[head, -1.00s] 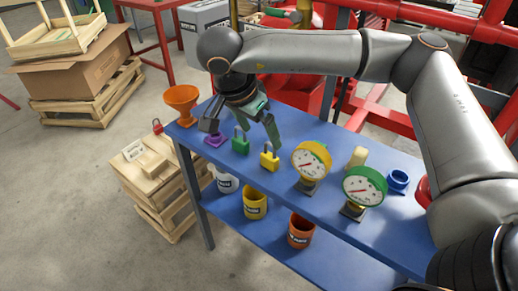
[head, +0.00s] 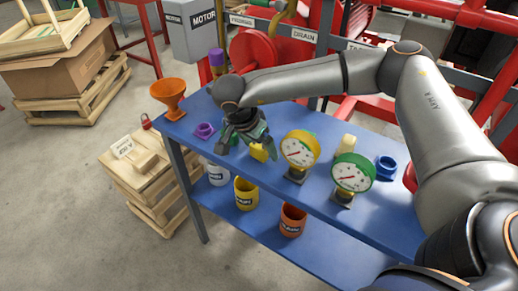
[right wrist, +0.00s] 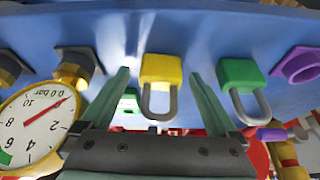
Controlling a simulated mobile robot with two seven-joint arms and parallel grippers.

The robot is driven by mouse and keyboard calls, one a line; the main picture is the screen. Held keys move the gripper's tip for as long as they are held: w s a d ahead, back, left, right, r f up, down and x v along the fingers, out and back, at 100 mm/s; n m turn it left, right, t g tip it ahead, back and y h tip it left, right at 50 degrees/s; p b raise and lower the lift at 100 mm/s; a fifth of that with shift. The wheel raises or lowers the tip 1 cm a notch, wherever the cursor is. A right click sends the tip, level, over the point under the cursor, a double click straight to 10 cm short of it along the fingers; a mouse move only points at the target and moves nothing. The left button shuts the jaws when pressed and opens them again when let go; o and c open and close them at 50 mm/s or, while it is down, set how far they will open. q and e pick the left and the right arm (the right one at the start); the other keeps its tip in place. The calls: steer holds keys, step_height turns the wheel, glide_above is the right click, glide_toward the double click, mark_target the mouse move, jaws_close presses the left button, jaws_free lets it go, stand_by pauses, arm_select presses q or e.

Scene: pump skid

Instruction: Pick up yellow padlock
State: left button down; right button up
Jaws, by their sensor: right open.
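The yellow padlock (head: 258,153) stands on the blue bench, partly hidden by my right gripper (head: 247,154) in the head view. In the right wrist view, the yellow padlock (right wrist: 161,68) shows its body and grey shackle between the two green fingers of my right gripper (right wrist: 159,78). The fingers are open, with a gap on each side of the padlock. A green padlock (right wrist: 239,74) stands beside it, outside the right-hand finger. My left gripper is not in view.
The blue bench (head: 330,222) also holds a yellow gauge (head: 299,149), a green gauge (head: 352,173), a purple fitting (head: 204,130), a blue fitting (head: 386,167) and an orange funnel (head: 170,96). Several cups stand on the lower shelf. Red pipework lies behind.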

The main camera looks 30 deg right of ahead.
jaws_close()
stand_by(0.8)
